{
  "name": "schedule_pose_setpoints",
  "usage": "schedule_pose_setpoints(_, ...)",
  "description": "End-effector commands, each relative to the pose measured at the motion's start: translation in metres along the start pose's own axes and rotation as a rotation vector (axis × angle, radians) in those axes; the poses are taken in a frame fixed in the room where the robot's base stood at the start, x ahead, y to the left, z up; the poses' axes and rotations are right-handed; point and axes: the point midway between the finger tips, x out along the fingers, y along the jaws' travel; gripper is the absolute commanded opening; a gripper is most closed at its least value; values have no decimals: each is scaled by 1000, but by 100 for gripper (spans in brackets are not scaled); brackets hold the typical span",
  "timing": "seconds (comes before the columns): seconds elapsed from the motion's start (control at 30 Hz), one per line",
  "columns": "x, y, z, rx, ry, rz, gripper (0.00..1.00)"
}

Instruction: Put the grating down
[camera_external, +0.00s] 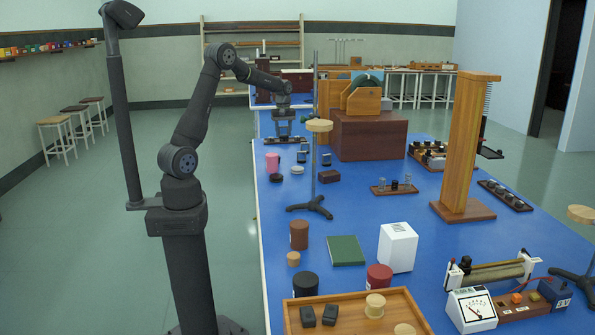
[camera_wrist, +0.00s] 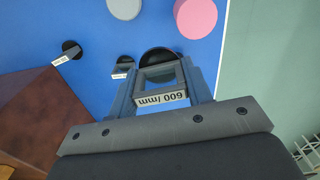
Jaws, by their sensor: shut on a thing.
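The grating is a small dark square frame (camera_wrist: 161,77) with a white label reading "600 /mm" (camera_wrist: 162,98), upside down in the wrist view. My gripper (camera_wrist: 162,84) is shut on it, with one finger on each side. In the external view my gripper (camera_external: 283,130) points down over the far part of the blue bench. The grating is small there and partly hidden by the fingers. A dark round shape (camera_wrist: 160,55) shows behind the frame. I cannot tell whether the grating touches the bench.
Two similar small labelled pieces (camera_wrist: 124,63) (camera_wrist: 70,50) stand nearby. A pink cylinder (camera_wrist: 196,17) and a grey disc (camera_wrist: 124,8) are close. A large brown box (camera_external: 370,136) stands to the right, and a tripod stand (camera_external: 313,180) stands nearer. The bench edge is close on the left.

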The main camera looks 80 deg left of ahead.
Motion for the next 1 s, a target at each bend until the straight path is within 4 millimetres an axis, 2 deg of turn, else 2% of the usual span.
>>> schedule_pose_setpoints(0.03, -9, -3, 19, 17, 2, 2, 21)
schedule_pose_setpoints(0.1, -16, -9, 43, 36, 2, 2, 21)
schedule_pose_setpoints(0.3, -32, -30, 100, 80, 1, 0, 21)
schedule_pose_setpoints(0.4, -36, -39, 119, 96, 1, 0, 21)
schedule_pose_setpoints(0.53, -38, -46, 132, 106, 1, -1, 21)
schedule_pose_setpoints(0.67, -33, -50, 128, 107, 0, -2, 21)
schedule_pose_setpoints(1.0, 12, -60, 55, 104, -1, -3, 21)
